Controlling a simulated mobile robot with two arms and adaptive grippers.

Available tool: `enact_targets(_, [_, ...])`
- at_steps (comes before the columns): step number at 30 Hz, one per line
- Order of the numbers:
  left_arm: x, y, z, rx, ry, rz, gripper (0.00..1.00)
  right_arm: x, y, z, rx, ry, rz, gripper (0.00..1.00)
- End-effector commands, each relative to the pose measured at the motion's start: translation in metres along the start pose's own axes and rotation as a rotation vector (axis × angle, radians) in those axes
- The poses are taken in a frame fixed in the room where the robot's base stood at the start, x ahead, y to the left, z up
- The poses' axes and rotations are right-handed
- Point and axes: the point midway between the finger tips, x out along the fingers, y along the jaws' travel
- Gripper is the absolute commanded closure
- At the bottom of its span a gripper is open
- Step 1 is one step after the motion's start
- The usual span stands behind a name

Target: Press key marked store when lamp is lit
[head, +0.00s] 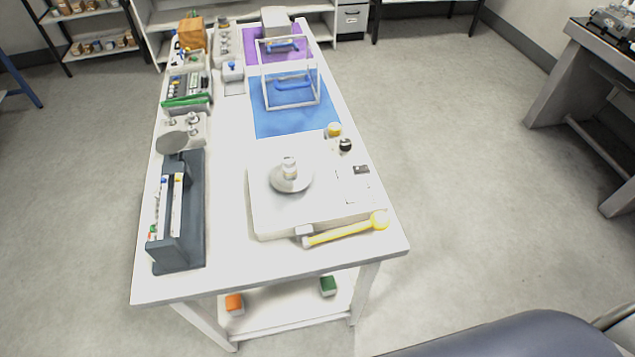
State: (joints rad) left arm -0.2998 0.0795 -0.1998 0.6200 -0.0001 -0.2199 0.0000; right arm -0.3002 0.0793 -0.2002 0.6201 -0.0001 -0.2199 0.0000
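A white bench scale (265,218) stands on the near half of the long white table. Its round pan (291,184) carries a small white container with a yellowish band (289,165). A small dark panel (361,170) and thin key-like outlines (350,190) show on the right of the scale's top. No lettering can be read, so I cannot tell which key is marked store. I cannot make out a lamp or whether one is lit. Neither of my grippers is in view.
A yellow-handled tool (346,231) lies along the scale's front edge. A dark grey rack (193,220) stands at left. A yellow-topped jar (334,130) and a small black item (345,145) sit behind the scale. A white frame (262,80) stands on a blue mat (290,125).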

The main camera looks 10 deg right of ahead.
Motion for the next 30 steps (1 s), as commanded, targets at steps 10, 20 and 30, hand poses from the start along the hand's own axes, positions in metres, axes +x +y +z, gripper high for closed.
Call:
enact_targets(10, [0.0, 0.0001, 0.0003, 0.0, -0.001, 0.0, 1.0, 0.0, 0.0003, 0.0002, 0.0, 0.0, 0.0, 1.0])
enact_targets(20, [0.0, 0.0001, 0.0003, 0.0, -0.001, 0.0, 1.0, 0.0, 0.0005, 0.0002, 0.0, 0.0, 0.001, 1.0])
enact_targets(30, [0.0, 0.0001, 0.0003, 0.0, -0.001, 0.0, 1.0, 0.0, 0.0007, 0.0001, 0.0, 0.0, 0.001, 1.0])
